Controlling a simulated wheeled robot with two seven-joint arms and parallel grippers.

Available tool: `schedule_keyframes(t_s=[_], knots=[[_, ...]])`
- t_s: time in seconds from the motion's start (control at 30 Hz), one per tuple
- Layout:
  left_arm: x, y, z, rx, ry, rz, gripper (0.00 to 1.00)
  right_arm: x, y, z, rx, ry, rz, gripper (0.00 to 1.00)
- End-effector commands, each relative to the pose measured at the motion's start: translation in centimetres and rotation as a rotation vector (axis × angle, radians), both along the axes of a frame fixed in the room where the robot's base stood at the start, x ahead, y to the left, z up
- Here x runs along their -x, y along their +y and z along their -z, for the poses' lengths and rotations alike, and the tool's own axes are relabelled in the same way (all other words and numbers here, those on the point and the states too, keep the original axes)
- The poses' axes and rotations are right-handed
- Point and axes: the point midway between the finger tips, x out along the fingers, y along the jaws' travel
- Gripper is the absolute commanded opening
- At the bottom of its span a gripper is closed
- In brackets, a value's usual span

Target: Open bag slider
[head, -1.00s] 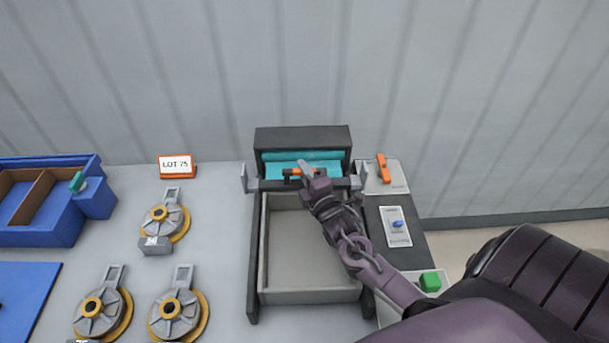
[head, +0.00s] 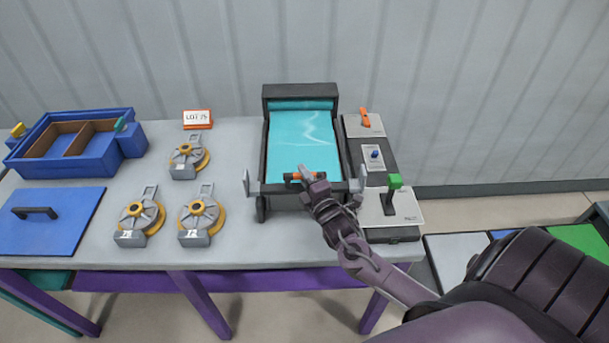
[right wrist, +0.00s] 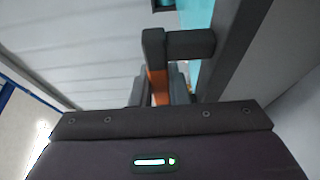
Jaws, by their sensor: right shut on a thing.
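The bag slider is a dark frame (head: 262,150) with a teal sheet (head: 295,143) stretched along it from the dark roller housing (head: 300,91) at the back to a front bar. An orange handle (head: 290,177) sits on that bar at the front end. My right gripper (head: 305,174) is shut on the orange handle. In the right wrist view the orange handle (right wrist: 158,85) stands between the finger pads, beside a dark bracket (right wrist: 190,43). The teal sheet covers the tray beneath. My left gripper is not in view.
Right of the slider stand a panel with an orange lever (head: 365,118), a blue knob (head: 375,155) and a green-topped lever (head: 395,182). Several grey-and-yellow hook wheels (head: 141,216) lie to the left, near a blue divided box (head: 70,145) and a LOT 75 sign (head: 197,119).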

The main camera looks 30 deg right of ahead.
Motion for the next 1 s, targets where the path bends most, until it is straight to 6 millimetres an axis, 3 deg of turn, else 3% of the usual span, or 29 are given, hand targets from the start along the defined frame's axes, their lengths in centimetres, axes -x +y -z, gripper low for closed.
schedule_keyframes(t_s=[0.5, 0.53, 0.7, 1.0], knots=[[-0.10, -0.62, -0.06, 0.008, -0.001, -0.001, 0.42, -0.04, -0.07, -0.16, 0.002, -0.004, 0.001, 0.00], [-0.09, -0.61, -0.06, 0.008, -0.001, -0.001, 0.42, -0.04, -0.07, -0.16, 0.002, -0.004, 0.001, 0.16], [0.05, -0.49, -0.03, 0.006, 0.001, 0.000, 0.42, -0.04, -0.05, -0.15, 0.002, -0.004, 0.001, 0.36], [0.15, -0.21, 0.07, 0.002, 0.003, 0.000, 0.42, 0.17, 0.02, -0.07, 0.000, -0.003, 0.000, 0.36]])
